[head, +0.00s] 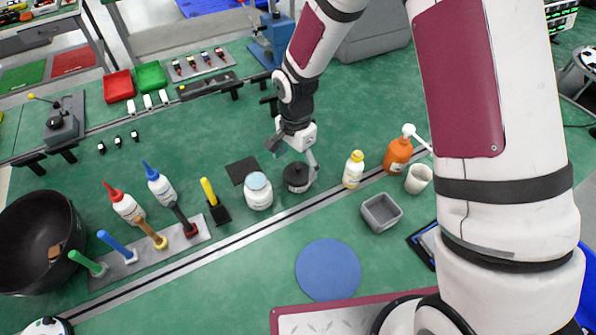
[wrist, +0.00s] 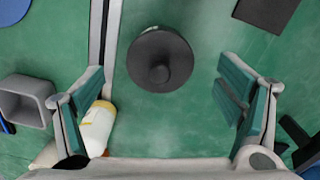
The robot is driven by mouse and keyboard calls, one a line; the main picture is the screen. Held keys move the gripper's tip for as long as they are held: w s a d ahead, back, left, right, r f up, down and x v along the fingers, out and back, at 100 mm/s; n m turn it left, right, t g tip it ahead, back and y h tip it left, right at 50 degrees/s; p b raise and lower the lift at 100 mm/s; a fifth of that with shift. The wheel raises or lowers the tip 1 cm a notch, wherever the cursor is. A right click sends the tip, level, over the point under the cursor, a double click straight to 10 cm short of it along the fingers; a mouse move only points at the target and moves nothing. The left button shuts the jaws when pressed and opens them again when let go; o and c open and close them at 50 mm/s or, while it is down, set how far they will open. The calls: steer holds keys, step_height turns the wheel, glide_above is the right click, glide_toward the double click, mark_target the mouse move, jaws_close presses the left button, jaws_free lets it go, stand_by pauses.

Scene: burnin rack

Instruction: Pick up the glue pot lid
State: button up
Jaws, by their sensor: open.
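A round black lid with a raised central knob (wrist: 158,62) sits on a dark pot, seen from above in the wrist view. In the head view the dark pot (head: 297,180) stands upright on the green bench, its label partly visible. My gripper (head: 293,157) is above and behind the pot. In the wrist view my open gripper (wrist: 158,108) has its fingers wide apart, with nothing between them. The lid lies ahead of the fingers, roughly centred between them, and I see no contact.
A white jar with a blue lid (head: 258,192) stands left of the pot. A yellow-capped bottle (head: 353,170) stands to the right; in the wrist view this bottle (wrist: 96,128) is close to the left finger. A grey bin (head: 381,213) and orange bottle (head: 397,156) are farther right.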

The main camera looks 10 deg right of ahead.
mark_target(298, 171)
steer(key=shift+f, duration=1.35)
steer(key=shift+c, duration=0.5)
steer(key=c, duration=0.9)
steer(key=shift+r, duration=0.1)
